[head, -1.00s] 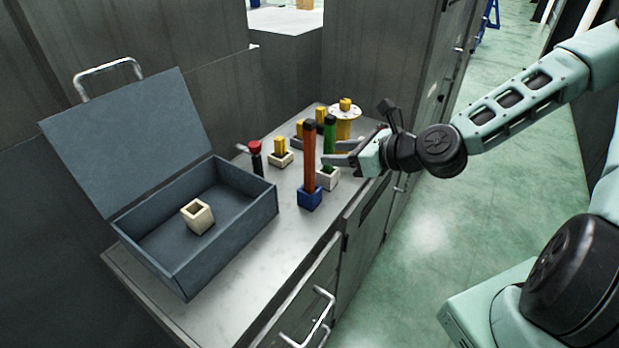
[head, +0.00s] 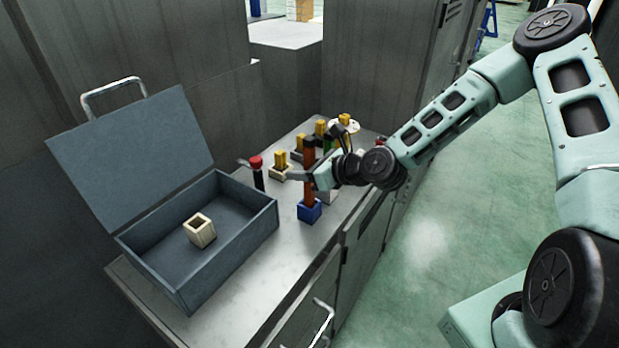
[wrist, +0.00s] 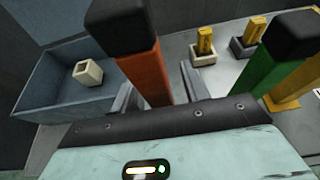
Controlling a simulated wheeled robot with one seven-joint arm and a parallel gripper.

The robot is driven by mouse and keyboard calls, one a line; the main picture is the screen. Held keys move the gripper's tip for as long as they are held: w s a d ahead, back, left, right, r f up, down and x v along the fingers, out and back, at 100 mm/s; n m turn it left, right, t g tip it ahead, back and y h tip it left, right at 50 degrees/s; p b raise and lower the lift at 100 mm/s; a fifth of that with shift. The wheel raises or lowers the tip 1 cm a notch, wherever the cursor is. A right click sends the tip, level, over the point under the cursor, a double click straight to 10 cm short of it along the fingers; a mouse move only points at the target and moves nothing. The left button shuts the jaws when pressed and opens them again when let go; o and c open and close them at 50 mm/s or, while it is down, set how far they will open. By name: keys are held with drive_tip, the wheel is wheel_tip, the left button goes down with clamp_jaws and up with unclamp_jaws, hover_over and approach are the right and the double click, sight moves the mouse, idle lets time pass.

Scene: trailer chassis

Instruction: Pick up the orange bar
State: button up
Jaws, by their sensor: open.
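The orange bar (head: 309,157) has a black top and stands upright in a blue block (head: 310,212) on the counter. My gripper (head: 305,178) is level with the bar's middle and covers part of it in the head view. In the wrist view the orange bar (wrist: 146,72) rises between the two fingers of my open gripper (wrist: 157,88), closer to the left finger. I cannot tell whether a finger touches it. The bar's lower end is hidden inside the block.
An open grey-blue case (head: 262,212) with a small beige hollow block (head: 200,230) stands at left. A red-topped black piece (head: 257,170) stands near the case. A green bar (wrist: 270,75) is close on the gripper's right. Yellow pieces (head: 280,160) stand behind.

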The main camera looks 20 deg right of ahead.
clamp_jaws()
drive_tip(key=shift+r, duration=0.1)
